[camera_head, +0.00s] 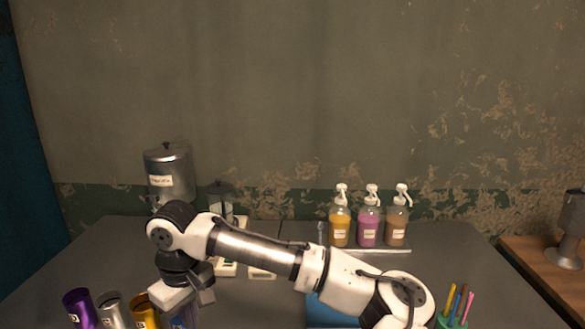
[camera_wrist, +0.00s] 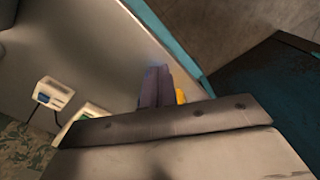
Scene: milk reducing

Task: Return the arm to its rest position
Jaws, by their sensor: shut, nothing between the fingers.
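My white and black arm stretches from the lower right across the table to the left in the head view. My gripper (camera_head: 184,318) points down at its left end, close to the row of metal cups, and its tips are partly cut off by the frame's lower edge. In the wrist view my gripper (camera_wrist: 156,86) shows its fingers together with nothing held. A small yellow thing shows just behind the fingers, partly hidden.
A purple cup (camera_head: 79,308), a silver cup (camera_head: 112,311) and a gold cup (camera_head: 146,310) stand beside my gripper. A metal dispenser (camera_head: 168,172) and three pump bottles (camera_head: 368,222) stand at the back. A green holder with coloured sticks (camera_head: 452,322) is at the lower right.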

